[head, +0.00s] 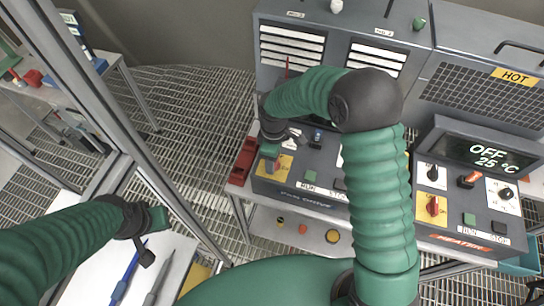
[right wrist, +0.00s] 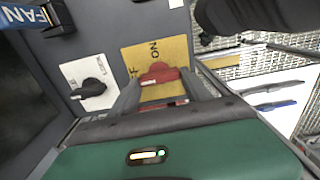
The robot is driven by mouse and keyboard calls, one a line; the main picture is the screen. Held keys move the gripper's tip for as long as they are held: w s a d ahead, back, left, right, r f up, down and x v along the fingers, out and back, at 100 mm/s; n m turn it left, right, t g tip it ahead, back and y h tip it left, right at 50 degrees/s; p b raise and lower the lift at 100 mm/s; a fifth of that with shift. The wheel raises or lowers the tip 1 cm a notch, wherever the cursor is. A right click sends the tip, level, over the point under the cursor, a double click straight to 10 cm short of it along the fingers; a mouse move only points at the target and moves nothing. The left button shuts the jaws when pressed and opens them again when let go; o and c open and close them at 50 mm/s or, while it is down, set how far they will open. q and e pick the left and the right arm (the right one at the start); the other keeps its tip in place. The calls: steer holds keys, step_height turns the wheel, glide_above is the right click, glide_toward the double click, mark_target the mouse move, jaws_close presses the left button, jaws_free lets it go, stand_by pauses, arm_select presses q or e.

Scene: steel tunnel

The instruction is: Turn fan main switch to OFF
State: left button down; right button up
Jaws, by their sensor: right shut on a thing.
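The fan main switch is a red rotary knob (right wrist: 158,75) on a yellow plate (right wrist: 175,52) marked ON, with a partly hidden second marking. My right gripper (right wrist: 162,88) has one finger on each side of the knob and is shut on it. The knob's exact pointing is hard to read between the fingers. In the head view the right gripper (head: 270,157) reaches down to the yellow plate (head: 284,168) at the left of the fan panel and hides the knob. My left gripper (head: 150,222) hangs over a white tabletop at lower left; its jaws are unclear.
A black knob on a white plate (right wrist: 92,90) sits beside the yellow one. RUN and STOP buttons are on the fan panel. The heater panel (head: 465,215), with its own red switch (head: 433,206) and an OFF 25 °C display (head: 487,152), stands right. A red box (head: 243,162) is left of the fan panel.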

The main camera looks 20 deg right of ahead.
steer(key=shift+w+d+r, duration=0.1)
steer(key=shift+d+r, duration=0.05)
steer(key=o, duration=1)
steer(key=shift+c, duration=0.2)
steer(key=o, duration=0.4)
arm_select(q)
steer(key=shift+s+d+r, duration=0.15)
steer(key=shift+s+d, duration=0.05)
steer(key=shift+d, duration=0.1)
arm_select(e)
steer(key=shift+d, duration=0.15)
steer(key=shift+r, duration=0.1)
arm_select(q)
steer(key=b+x, duration=0.3)
steer(key=shift+s+a+f, duration=0.1)
steer(key=shift+s+f, duration=0.15)
steer(key=shift+f, duration=0.1)
arm_select(e)
step_height(320, 180, up, 16)
steer(key=shift+r, duration=0.25)
arm_select(q)
steer(key=shift+s, duration=0.1)
